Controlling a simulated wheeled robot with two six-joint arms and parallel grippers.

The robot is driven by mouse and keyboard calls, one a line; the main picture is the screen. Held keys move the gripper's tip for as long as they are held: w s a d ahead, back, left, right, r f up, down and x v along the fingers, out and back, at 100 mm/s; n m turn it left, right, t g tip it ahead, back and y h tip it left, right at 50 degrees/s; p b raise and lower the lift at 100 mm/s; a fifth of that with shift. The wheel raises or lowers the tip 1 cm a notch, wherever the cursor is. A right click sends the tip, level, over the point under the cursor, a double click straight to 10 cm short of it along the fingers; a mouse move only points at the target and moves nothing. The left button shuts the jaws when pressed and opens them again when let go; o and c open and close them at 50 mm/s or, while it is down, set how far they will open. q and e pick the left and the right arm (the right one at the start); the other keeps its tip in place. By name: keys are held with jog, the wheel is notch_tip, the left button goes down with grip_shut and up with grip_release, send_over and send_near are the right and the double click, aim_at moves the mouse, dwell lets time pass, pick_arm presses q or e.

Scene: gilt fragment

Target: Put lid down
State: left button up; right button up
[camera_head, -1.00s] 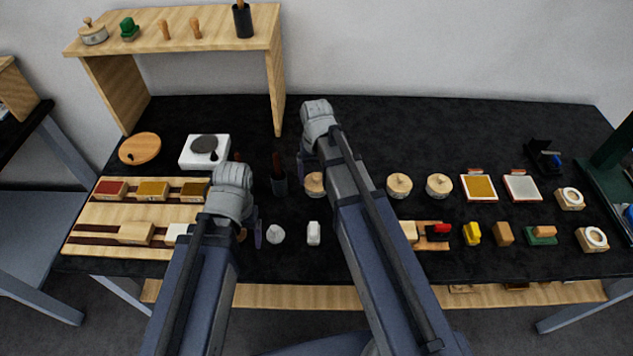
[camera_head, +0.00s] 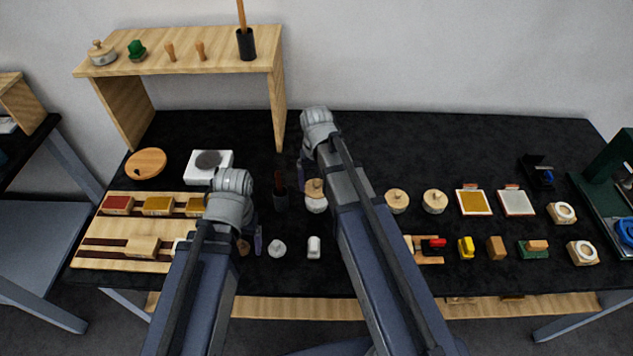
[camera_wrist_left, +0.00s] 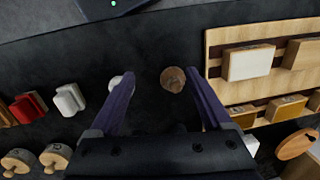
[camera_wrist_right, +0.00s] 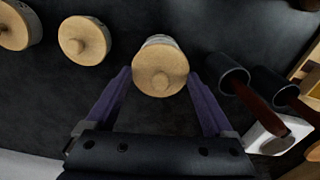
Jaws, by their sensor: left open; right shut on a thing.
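A round light-wood lid with a knob (camera_wrist_right: 160,70) is between the fingers of my right gripper (camera_wrist_right: 158,76), which is shut on it. In the head view the lid (camera_head: 315,187) shows beside my right wrist, directly over a pale round container (camera_head: 316,205). I cannot tell whether the lid rests on it or is just above. Two similar wood-lidded containers (camera_head: 397,200) (camera_head: 434,201) stand to its right. My left gripper (camera_wrist_left: 160,75) is open and empty over the table, with a small round brown wooden piece (camera_wrist_left: 173,79) beyond its fingertips.
Dark cups with handled tools (camera_wrist_right: 228,74) stand close beside my right gripper. A white hot-plate-like box (camera_head: 208,166) and wooden rack (camera_head: 110,255) are at left. A wooden shelf (camera_head: 190,45) stands behind. Blocks and pads fill the right side; the back middle of the table is clear.

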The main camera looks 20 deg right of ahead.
aim_at(316, 181)
notch_tip(316, 181, up, 6)
jog(key=p, duration=0.4)
jog(key=shift+f, duration=0.25)
